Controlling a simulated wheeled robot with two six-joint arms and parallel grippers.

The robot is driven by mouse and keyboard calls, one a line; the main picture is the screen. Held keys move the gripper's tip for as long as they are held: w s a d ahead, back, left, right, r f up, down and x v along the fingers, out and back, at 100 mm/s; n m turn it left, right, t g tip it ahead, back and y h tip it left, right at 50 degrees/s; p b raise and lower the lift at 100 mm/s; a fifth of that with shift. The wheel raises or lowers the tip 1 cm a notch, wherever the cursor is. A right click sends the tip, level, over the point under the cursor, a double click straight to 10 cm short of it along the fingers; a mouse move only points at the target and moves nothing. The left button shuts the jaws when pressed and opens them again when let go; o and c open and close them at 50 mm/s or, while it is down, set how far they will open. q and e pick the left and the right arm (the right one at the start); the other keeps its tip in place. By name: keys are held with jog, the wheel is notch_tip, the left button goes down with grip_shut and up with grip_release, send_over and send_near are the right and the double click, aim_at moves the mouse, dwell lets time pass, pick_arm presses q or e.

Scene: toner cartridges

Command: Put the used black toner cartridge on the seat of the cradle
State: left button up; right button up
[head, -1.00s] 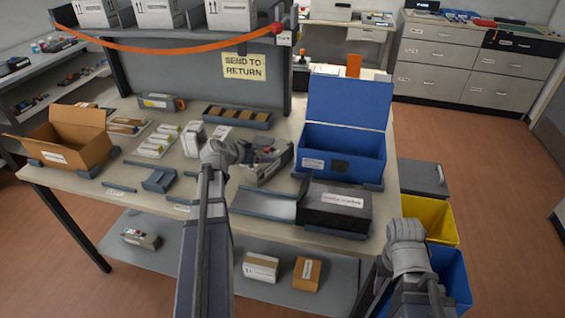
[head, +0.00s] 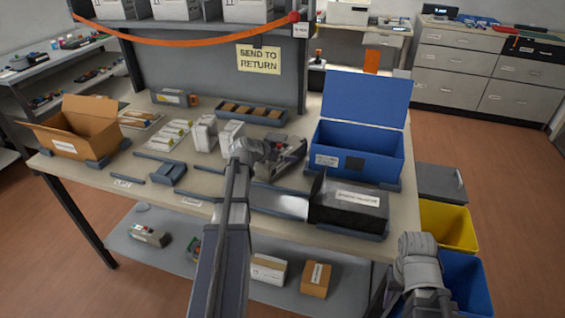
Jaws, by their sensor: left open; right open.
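A dark grey device with a red spot (head: 287,156) lies mid-table, partly hidden behind my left gripper (head: 262,150). I cannot tell whether it is the used black toner cartridge, the cradle, or both together. My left gripper is open, close to its left side; its fingertips are hard to make out and contact cannot be told. A small blue-grey holder (head: 167,174) sits front left on the table. A dark cartridge with a yellow label (head: 176,97) lies at the back left. My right gripper (head: 418,246) is open, off the table's front right, above the bins.
A black box with a white label (head: 346,203) and a grey tray (head: 279,201) fill the front right. An open blue box (head: 358,150) stands behind them. White cartons (head: 205,134) stand left of my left gripper. An open cardboard box (head: 72,142) is far left.

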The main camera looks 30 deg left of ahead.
pick_arm(q)
jog(key=shift+c, duration=0.4)
grip_shut()
dwell(0.4)
